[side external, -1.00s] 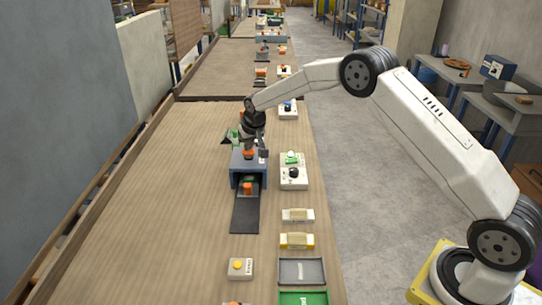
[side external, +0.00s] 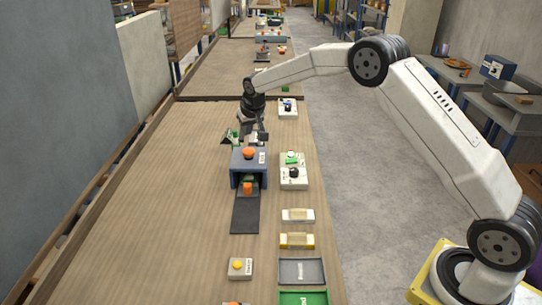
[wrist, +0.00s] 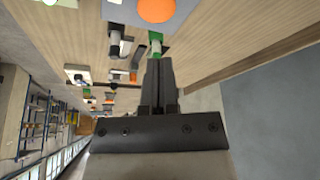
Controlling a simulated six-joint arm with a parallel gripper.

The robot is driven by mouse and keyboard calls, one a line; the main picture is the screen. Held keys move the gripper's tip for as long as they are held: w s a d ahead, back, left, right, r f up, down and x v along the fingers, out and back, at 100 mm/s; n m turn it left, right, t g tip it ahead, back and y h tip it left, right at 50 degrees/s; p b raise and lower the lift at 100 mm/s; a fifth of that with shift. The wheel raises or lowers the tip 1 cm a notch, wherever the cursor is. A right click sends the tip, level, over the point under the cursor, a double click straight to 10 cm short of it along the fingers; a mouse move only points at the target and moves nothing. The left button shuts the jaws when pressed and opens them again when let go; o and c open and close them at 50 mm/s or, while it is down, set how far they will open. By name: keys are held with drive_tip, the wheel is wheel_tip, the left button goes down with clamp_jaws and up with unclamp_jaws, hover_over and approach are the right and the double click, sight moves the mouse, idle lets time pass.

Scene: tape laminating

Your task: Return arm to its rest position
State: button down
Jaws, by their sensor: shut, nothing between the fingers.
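My gripper (side external: 251,130) hangs just beyond the blue-grey machine (side external: 237,164) on the long wooden bench. In the side view it overlaps small parts behind the machine, so the exact gap is unclear. In the wrist view the two dark fingers of my gripper (wrist: 160,62) lie close together, shut, with nothing held. A round orange knob (side external: 248,153) tops the machine and shows at the top of the wrist view (wrist: 157,8). A dark strip (side external: 246,212) runs out of the machine's front, with an orange piece (side external: 247,188) at its opening.
Right of the machine stands a white control box (side external: 293,180). Two small yellow-and-white blocks, a grey tray (side external: 281,272), a green tray (side external: 281,300) and a yellow-button box (side external: 239,270) lie nearer. The left of the bench (side external: 150,220) is clear.

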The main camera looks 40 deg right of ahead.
drive_tip(key=shift+r, duration=0.5)
drive_tip(key=shift+s, duration=0.1)
drive_tip(key=shift+s+a+r, duration=0.1)
drive_tip(key=shift+s+a, duration=0.1)
drive_tip(key=shift+s, duration=0.35)
drive_tip(key=s+a+f+n+g, duration=0.1)
drive_tip(key=s+a, duration=0.1)
drive_tip(key=s, duration=1.5)
drive_tip(key=s+a+f+n+y, duration=0.1)
drive_tip(key=s+a+n, duration=0.1)
drive_tip(key=s, duration=1.6)
drive_tip(key=shift+a+g, duration=0.4)
drive_tip(key=shift+a, duration=0.35)
